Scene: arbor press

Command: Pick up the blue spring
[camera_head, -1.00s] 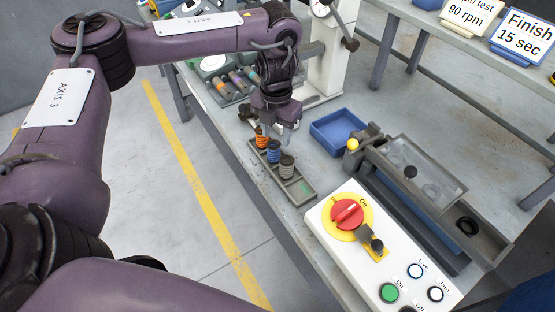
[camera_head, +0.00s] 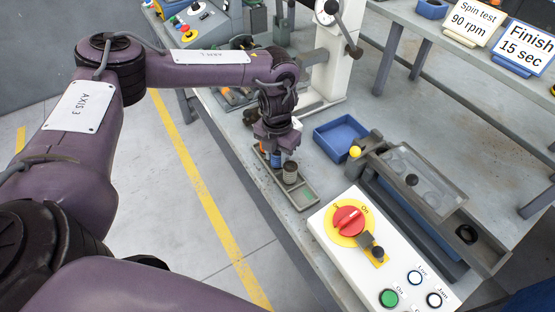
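The blue spring (camera_head: 275,160) stands in a compartment of the long grey tray (camera_head: 304,194) near the table's left edge. Only its lower part shows; my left gripper (camera_head: 276,148) is right over it and hides its top. The gripper points down, and its fingertips are too small and covered to show whether they are apart or closed on the spring. A grey spring (camera_head: 290,172) stands beside the blue one, on the near side. An orange spring (camera_head: 263,148) is mostly hidden behind the gripper. My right gripper is not in view.
A blue bin (camera_head: 340,152) lies right of the tray. A white control panel (camera_head: 325,218) with a red knob (camera_head: 348,219) stands in front. A grey fixture with a clear lid (camera_head: 425,178) is at the right. The white press (camera_head: 328,75) stands behind.

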